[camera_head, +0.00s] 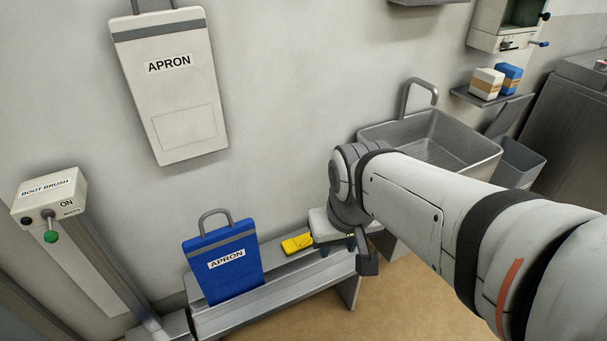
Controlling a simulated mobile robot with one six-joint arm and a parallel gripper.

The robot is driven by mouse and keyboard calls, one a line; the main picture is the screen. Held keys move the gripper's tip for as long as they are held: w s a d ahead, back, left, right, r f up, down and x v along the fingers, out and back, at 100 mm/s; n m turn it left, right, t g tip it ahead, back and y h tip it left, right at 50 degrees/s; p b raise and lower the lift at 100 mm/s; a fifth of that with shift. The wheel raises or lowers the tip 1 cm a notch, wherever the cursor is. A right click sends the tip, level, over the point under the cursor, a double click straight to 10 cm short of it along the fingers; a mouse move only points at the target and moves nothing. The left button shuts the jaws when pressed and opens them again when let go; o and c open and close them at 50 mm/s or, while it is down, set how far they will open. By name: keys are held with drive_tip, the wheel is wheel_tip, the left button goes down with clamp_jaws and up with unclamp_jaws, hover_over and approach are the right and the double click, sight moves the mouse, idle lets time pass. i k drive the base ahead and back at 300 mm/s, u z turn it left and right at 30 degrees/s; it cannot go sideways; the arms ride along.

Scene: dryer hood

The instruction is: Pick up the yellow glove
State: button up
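The yellow glove (297,243) lies on the metal bench (275,299), against the wall side and just right of the blue apron. My gripper (338,247) hangs over the right part of the bench, to the right of the glove and apart from it. Its two dark fingertips point down and stand apart, with nothing seen between them. My arm comes in from the right and hides part of the bench's right end.
A blue apron board (228,275) leans upright on the bench left of the glove. A white apron (172,85) hangs on the wall. A boot brush post (50,195) stands left. A sink (430,135) and a bin (518,162) are at right. Floor in front is clear.

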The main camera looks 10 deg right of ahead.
sight(291, 245)
drive_tip(key=z, duration=0.05)
drive_tip(key=i, duration=1)
drive_tip(key=z, duration=0.05)
